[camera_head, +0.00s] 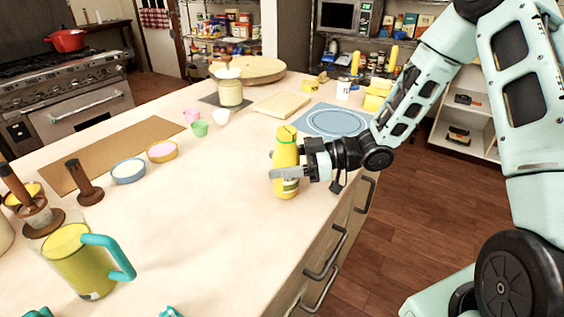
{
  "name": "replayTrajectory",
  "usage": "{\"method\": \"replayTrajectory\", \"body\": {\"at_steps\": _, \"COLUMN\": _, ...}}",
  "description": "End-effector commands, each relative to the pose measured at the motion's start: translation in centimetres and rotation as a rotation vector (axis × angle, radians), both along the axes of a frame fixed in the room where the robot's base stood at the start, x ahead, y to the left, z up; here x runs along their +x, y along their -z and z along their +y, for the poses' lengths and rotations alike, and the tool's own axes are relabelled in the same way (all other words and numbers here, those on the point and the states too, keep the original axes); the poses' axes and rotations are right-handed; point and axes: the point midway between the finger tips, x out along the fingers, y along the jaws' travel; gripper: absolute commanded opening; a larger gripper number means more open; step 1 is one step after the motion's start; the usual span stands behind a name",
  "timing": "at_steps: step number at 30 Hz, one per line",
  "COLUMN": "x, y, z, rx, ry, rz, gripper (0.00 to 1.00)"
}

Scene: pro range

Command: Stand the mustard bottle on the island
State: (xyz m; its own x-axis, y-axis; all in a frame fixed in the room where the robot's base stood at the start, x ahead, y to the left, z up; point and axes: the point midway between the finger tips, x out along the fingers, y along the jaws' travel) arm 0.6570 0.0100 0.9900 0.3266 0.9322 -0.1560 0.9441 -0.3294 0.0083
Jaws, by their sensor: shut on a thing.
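My gripper (287,173) reaches in from the right and is shut around the bottle's lower body. The fingers hide part of the label. I cannot tell whether the bottle's base touches the island top or is slightly above it.
A yellow pitcher (75,262) with a teal handle stands at the front left. Small bowls (129,171), cups and a brown mat (110,152) lie further back. The island top left of the bottle is clear.

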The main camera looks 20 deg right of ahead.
Motion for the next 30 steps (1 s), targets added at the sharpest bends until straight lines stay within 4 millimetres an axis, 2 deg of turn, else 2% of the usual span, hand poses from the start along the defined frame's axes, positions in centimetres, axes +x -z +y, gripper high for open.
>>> {"method": "replayTrajectory", "body": {"at_steps": 8, "x": 0.0, "y": 0.3, "z": 0.0, "rx": 0.002, "ry": 0.0, "rz": -0.001, "gripper": 0.19}}
{"method": "replayTrajectory", "body": {"at_steps": 9, "x": 0.0, "y": 0.4, "z": 0.0, "rx": 0.0, "ry": 0.0, "rz": 0.0, "gripper": 0.58}}
{"method": "replayTrajectory", "body": {"at_steps": 11, "x": 0.0, "y": 0.3, "z": 0.0, "rx": 0.0, "ry": 0.0, "rz": 0.0, "gripper": 0.74}}
{"method": "replayTrajectory", "body": {"at_steps": 12, "x": 0.0, "y": 0.3, "z": 0.0, "rx": 0.0, "ry": 0.0, "rz": 0.0, "gripper": 0.77}}
{"method": "replayTrajectory", "body": {"at_steps": 22, "x": 0.0, "y": -0.3, "z": 0.0, "rx": 0.0, "ry": 0.0, "rz": -0.001, "gripper": 0.77}}
{"method": "replayTrajectory", "body": {"at_steps": 26, "x": -0.5, "y": -0.2, "z": -1.6, "rx": -0.002, "ry": 0.004, "rz": -0.001, "gripper": 0.77}}
{"method": "replayTrajectory", "body": {"at_steps": 30, "x": -1.4, "y": -0.6, "z": -4.4, "rx": -0.003, "ry": 0.006, "rz": -0.002, "gripper": 0.77}}
